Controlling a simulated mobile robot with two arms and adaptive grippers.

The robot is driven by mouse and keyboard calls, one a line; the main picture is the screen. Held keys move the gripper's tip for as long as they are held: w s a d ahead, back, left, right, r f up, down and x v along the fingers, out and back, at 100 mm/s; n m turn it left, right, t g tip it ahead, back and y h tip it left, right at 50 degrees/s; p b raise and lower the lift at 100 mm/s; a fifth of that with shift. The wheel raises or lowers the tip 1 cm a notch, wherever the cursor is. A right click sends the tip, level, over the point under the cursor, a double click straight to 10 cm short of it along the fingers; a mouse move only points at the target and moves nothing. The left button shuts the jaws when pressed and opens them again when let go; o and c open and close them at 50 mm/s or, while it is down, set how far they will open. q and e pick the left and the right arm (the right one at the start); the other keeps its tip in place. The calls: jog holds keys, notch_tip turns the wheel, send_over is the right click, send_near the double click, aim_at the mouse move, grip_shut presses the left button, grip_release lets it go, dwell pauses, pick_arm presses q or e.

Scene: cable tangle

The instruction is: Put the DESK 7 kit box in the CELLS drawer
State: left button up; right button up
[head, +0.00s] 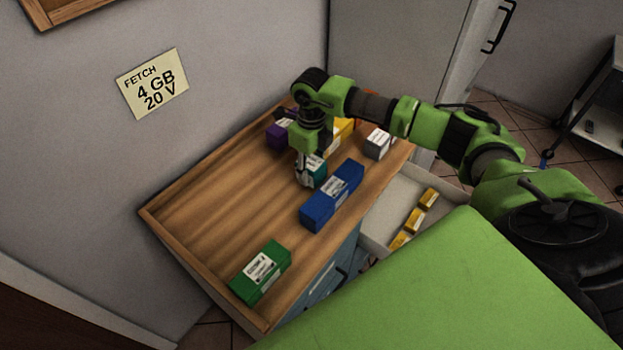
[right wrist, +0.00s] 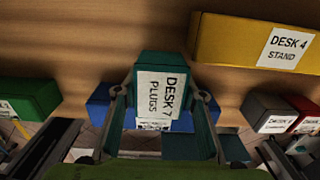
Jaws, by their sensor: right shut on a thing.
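The teal DESK 7 kit box (right wrist: 150,68), labelled DESK 7 PLUGS, is between the fingers of my right gripper (right wrist: 163,103) in the right wrist view. In the head view the teal box (head: 319,171) shows partly behind my right gripper (head: 308,176), over the wooden cabinet top. My right gripper is shut on it. I cannot tell whether the box touches the top. An open pale drawer (head: 446,186) sticks out from the cabinet's right side, with several small yellow items (head: 414,219) inside; its label is not visible. My left gripper is not in view.
A long blue box (head: 333,196) lies close in front of the teal box. A green box (head: 260,272), purple box (head: 278,134), yellow box (head: 341,133) and grey box (head: 378,143) also stand on the wooden top (head: 215,200). Its left part is clear.

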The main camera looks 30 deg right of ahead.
aim_at(311, 177)
notch_tip(311, 177, down, 4)
jog(key=shift+w+d+r+b, duration=0.1)
jog(key=shift+w+r+b, duration=0.05)
jog(key=shift+b, duration=0.8)
jog(key=shift+r, duration=0.1)
jog(key=shift+f, duration=0.2)
jog(key=o, duration=1.3)
jog(key=shift+r, duration=0.1)
